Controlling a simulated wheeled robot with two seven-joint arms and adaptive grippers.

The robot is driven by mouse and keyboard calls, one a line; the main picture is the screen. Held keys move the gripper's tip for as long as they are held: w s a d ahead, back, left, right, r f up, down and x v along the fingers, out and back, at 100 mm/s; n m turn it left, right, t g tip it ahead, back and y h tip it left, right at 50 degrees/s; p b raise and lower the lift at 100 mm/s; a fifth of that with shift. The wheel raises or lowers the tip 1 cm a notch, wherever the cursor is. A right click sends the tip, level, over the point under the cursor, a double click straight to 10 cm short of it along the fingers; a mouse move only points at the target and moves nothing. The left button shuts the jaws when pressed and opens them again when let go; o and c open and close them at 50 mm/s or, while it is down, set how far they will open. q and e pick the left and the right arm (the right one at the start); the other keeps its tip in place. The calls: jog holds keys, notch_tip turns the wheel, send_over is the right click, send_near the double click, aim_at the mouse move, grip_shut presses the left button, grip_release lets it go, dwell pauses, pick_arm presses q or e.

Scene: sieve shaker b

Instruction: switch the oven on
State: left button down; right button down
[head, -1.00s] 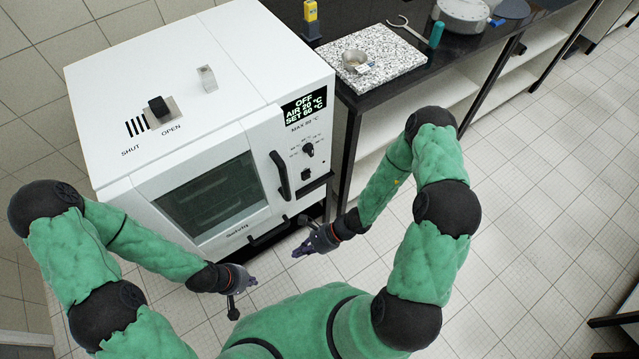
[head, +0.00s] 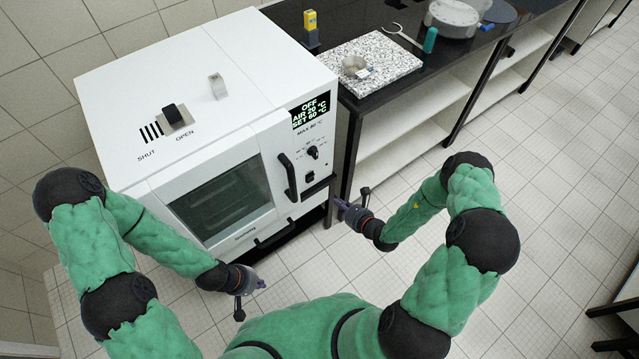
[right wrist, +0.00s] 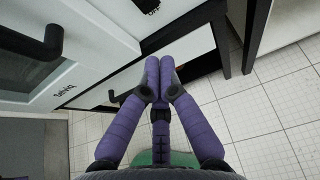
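The white oven (head: 240,200) stands at the left with its glass door shut. Its display (head: 310,110) reads OFF, AIR 20 °C, SET 60 °C. A round black knob (head: 313,153) sits below the display, and a small black switch (head: 309,177) below the knob. My right gripper (head: 342,207) is low, beside the oven's front right corner and apart from the switch. In the right wrist view its purple fingers (right wrist: 160,65) are together with nothing between them. My left gripper (head: 260,283) is in front of the oven, below the door; its fingers are too small to judge.
A black door handle (head: 289,177) sticks out left of the knob; it also shows in the right wrist view (right wrist: 42,42). A dark bench (head: 400,80) with a speckled slab (head: 385,55) stands right of the oven. The tiled floor in front is clear.

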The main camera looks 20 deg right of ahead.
jog(key=b, duration=0.4)
send_near(312, 179)
jog(key=f+x, duration=0.1)
jog(key=x, duration=0.4)
jog(key=shift+w+r+b, duration=0.3)
jog(key=shift+w+r, duration=0.05)
jog(key=shift+r, duration=0.05)
